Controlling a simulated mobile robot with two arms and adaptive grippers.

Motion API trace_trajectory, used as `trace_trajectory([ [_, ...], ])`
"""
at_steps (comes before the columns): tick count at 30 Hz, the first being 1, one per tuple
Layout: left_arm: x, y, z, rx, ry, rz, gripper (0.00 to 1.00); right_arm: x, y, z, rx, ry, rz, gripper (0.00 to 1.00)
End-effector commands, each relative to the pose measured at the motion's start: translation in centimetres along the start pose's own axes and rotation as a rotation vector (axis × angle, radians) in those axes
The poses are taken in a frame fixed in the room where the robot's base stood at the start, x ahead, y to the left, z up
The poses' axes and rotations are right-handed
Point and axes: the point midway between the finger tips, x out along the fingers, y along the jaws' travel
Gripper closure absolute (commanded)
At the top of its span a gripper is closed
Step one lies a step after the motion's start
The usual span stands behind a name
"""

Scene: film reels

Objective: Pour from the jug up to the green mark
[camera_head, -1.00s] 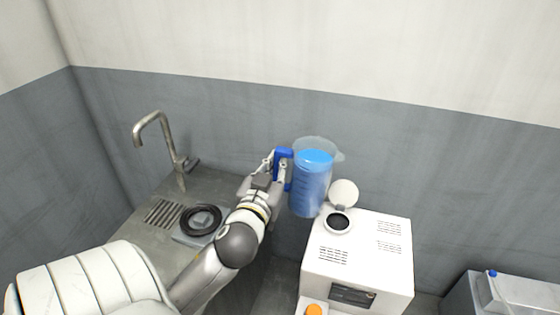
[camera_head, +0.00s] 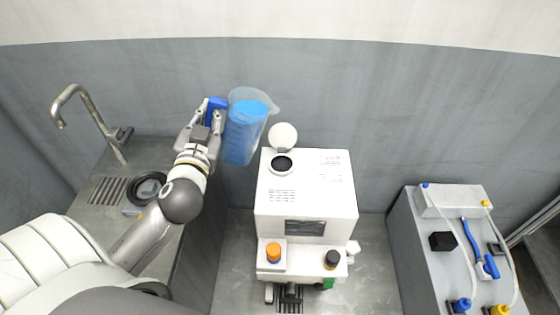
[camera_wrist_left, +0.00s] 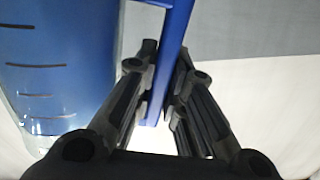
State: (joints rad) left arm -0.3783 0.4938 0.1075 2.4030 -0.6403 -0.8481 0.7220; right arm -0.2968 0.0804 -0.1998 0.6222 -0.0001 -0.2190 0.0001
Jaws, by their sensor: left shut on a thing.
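The clear jug (camera_head: 243,135) with blue liquid and a blue handle (camera_head: 214,109) hangs in the air at the upper left of the white machine (camera_head: 306,190). It leans slightly, spout toward the right. My left gripper (camera_head: 207,122) is shut on the handle; the left wrist view shows the fingers either side of the handle (camera_wrist_left: 172,50), beside the jug wall with dark level lines (camera_wrist_left: 60,65). The machine's round lid (camera_head: 283,136) is raised, and its dark filling hole (camera_head: 282,164) is open. A small green patch (camera_head: 328,284) shows low at the machine's front. My right gripper is out of view.
A sink counter with a tap (camera_head: 88,118) and a black coil (camera_head: 149,187) lies at left. The machine has an orange knob (camera_head: 273,252) and a black knob (camera_head: 331,259). A grey unit (camera_head: 408,262) with hoses stands at right.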

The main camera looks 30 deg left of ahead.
Motion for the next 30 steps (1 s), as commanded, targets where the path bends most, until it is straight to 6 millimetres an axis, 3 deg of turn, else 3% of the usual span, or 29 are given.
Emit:
trace_trajectory([
  [30, -0.2, -1.3, -0.8, 0.103, 0.008, -0.002, 1.00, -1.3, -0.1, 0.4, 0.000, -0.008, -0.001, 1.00],
])
